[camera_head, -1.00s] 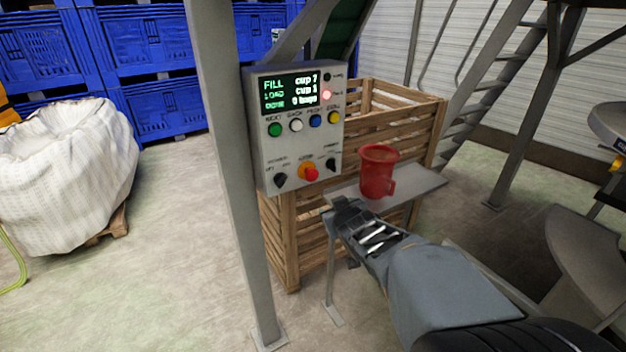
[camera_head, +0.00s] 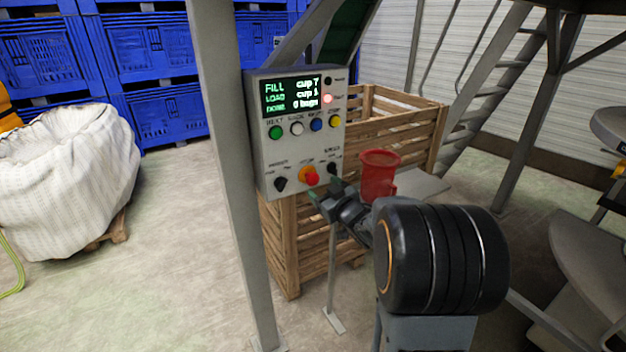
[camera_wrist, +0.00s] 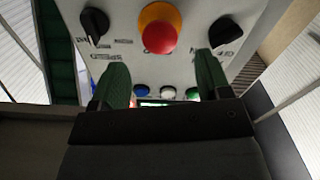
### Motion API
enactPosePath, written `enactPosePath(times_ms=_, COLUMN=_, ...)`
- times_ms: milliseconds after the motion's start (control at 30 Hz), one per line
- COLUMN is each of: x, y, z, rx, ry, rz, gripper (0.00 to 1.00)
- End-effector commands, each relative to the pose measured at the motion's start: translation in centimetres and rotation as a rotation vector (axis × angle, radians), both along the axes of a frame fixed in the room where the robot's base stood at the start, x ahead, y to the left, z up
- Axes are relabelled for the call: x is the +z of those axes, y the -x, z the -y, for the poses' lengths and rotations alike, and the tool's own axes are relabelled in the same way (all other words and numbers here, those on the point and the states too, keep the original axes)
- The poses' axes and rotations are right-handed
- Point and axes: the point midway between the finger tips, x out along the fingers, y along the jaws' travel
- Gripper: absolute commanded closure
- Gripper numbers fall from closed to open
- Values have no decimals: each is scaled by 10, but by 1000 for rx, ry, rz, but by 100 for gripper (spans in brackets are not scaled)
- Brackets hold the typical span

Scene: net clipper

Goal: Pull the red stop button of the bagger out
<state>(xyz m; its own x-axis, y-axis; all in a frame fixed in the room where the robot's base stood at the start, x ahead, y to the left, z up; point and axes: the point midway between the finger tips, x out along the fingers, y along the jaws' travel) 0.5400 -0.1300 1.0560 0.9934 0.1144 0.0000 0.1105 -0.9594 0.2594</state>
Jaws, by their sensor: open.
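The red stop button (camera_head: 312,179) sits on an orange-yellow collar low on the front of the grey bagger control box (camera_head: 263,158). In the wrist view the red button (camera_wrist: 160,37) is at the top middle, between and beyond my two green fingertips. My gripper (camera_head: 325,194) is in front of the box's lower right, just below and right of the button. In the wrist view my gripper (camera_wrist: 160,82) is open and empty, its fingers spread wider than the button. The fingers look apart from the button; the exact gap to the panel is hard to tell.
A black knob (camera_wrist: 95,22) and another black knob (camera_wrist: 224,31) flank the button. Green, white, blue and yellow buttons sit above it under the display (camera_head: 290,95). A red cup (camera_head: 378,172) stands on a shelf (camera_head: 425,186) close behind my arm. A grey post (camera_head: 226,150) is left.

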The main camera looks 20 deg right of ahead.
Motion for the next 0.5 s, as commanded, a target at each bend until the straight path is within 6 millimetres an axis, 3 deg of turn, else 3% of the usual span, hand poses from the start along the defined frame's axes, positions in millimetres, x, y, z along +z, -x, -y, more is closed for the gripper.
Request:
enactPosePath(times_ms=200, x=0, y=-36, z=-5, rx=1, ry=-1, rz=-1, gripper=29)
enactPosePath(times_ms=500, x=0, y=-59, z=-7, rx=0, ry=0, rz=0, gripper=29)
